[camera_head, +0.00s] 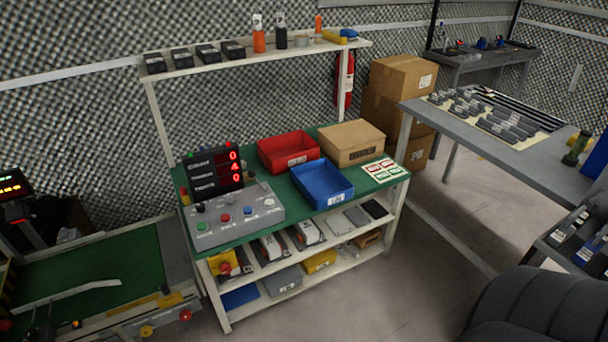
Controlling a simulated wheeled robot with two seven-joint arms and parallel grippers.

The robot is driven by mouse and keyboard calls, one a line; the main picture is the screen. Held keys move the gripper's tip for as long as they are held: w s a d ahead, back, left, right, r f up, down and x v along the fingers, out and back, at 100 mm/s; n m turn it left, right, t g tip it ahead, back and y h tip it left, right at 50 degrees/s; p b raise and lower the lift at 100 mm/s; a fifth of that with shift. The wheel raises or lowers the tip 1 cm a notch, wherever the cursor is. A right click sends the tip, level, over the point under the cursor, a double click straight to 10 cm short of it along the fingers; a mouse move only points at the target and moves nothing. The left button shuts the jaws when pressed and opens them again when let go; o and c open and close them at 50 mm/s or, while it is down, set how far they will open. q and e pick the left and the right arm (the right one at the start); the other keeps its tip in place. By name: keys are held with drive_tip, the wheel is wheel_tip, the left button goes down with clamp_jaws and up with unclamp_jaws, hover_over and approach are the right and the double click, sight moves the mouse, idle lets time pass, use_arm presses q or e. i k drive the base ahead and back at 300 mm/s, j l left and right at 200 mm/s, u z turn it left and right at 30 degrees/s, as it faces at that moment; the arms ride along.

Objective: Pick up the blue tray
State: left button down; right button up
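The blue tray (313,194) is a shallow, open box with a white label on its front wall. It sits on the green top of the workbench (262,222), near the front edge. It looks empty. The red tray (272,158) stands just behind it to the left, and a closed cardboard box (352,143) stands behind it to the right. Neither of my grippers shows in the head view.
A grey control box with buttons (234,222) and a red-digit display (213,170) stand left of the blue tray. A card with labels (383,170) lies to its right. A shelf (260,56) hangs above the bench back. Grey floor (370,290) is clear in front.

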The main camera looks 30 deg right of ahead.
sight(324, 186)
drive_tip(key=i+l+z, duration=0.1)
drive_tip(key=z, duration=1.05)
